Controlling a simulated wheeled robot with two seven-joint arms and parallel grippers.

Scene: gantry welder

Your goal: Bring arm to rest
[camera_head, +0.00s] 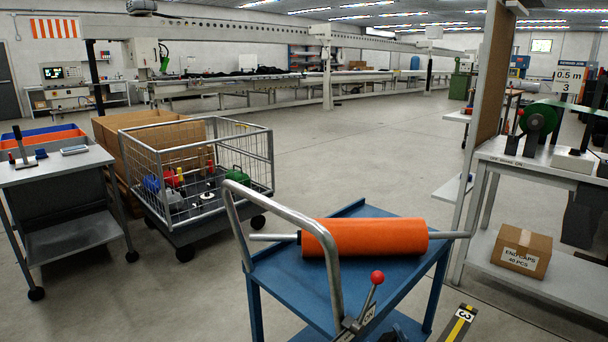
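Neither of my grippers shows in the head view, and I see no part of my arms that I can be sure of. A blue cart (290,278) with a bent grey metal handle (283,212) stands close in front. An orange roll (365,237) on a grey bar lies across its top. A lever with a red ball knob (377,277) rises at the cart's near edge. A small dark shape at the bottom edge, below the lever, is too cut off to make out.
A wire cage trolley (213,166) with coloured items stands left of the cart, beside a grey wheeled table (62,172). At right is a workbench (545,160) with a cardboard box (523,252) on its lower shelf. Open floor (350,140) lies beyond the cart.

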